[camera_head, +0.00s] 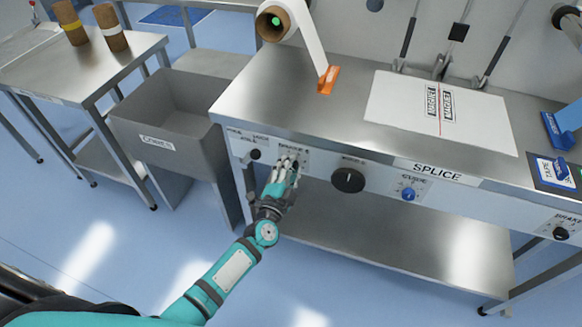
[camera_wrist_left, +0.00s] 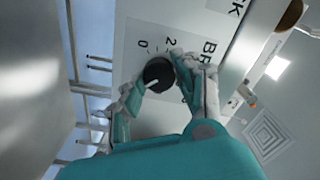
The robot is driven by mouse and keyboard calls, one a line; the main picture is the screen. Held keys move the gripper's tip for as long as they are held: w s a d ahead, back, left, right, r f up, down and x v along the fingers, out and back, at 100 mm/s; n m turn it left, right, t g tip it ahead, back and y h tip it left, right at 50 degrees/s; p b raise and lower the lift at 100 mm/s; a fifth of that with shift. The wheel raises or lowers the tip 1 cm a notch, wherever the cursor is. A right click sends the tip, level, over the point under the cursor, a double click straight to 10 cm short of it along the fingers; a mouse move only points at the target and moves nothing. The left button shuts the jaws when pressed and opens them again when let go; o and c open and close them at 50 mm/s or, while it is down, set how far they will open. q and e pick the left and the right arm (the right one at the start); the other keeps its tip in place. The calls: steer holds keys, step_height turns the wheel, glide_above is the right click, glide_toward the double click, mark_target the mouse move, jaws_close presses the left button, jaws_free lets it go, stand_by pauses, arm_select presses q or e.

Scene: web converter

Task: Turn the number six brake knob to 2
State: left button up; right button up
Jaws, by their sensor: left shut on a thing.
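My left gripper (camera_head: 283,168) reaches up to the front panel of the steel bench, just under a label that seems to read BRAKE 6. It covers the knob there in the head view. In the left wrist view the knob is black and round (camera_wrist_left: 158,73), with a short white mark on its lower left edge. My left gripper (camera_wrist_left: 158,88) is shut on it, one finger at each side. The printed numbers 0 and 2 stand above the knob in that view, with letters BR to the right. Other numbers are hidden by the finger. My right gripper is not in view.
A smaller black knob (camera_head: 255,155) is to the left on the panel. A large black knob (camera_head: 348,180) and a blue knob (camera_head: 408,194) are to the right. A grey bin (camera_head: 165,140) stands left of the bench. An orange piece (camera_head: 328,80) sits on the bench top.

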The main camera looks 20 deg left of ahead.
arm_select(q)
jaws_close()
steer(key=shift+n, duration=0.3)
